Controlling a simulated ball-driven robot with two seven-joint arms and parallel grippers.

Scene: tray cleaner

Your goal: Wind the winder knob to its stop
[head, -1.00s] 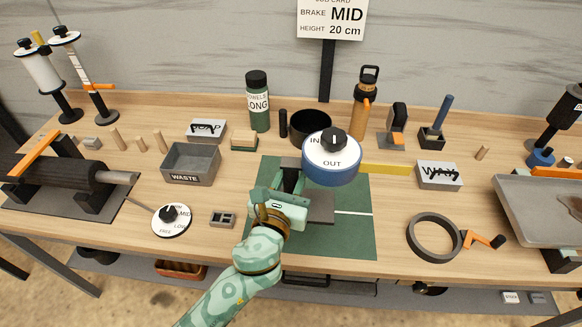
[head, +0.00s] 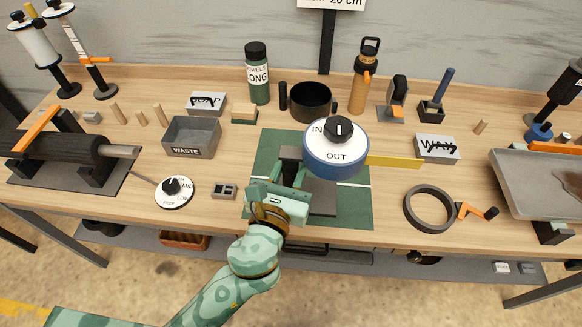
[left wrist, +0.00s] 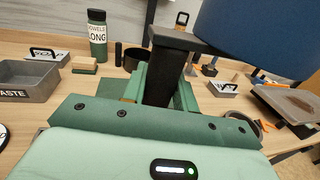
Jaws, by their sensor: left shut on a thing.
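The winder has a white dial face marked IN and OUT on a blue drum (head: 337,165), with a black knob (head: 338,130) in its middle. A yellow strip (head: 395,161) sticks out from its right side. My left gripper (head: 290,168) is just left of and below the drum, its fingers shut around a black post (left wrist: 172,65) that stands upright between them in the left wrist view. The drum's blue side (left wrist: 250,38) fills that view's upper right. No gripper is on the knob. A dark plate (head: 322,203) lies below the drum. My right gripper is not seen.
A green mat (head: 352,212) lies under the winder. A grey WASTE bin (head: 190,140) and a brake dial (head: 174,192) stand left. A black ring (head: 408,208) and an orange crank (head: 470,211) lie right. A black cup (head: 310,100) and orange bottle (head: 366,75) stand behind.

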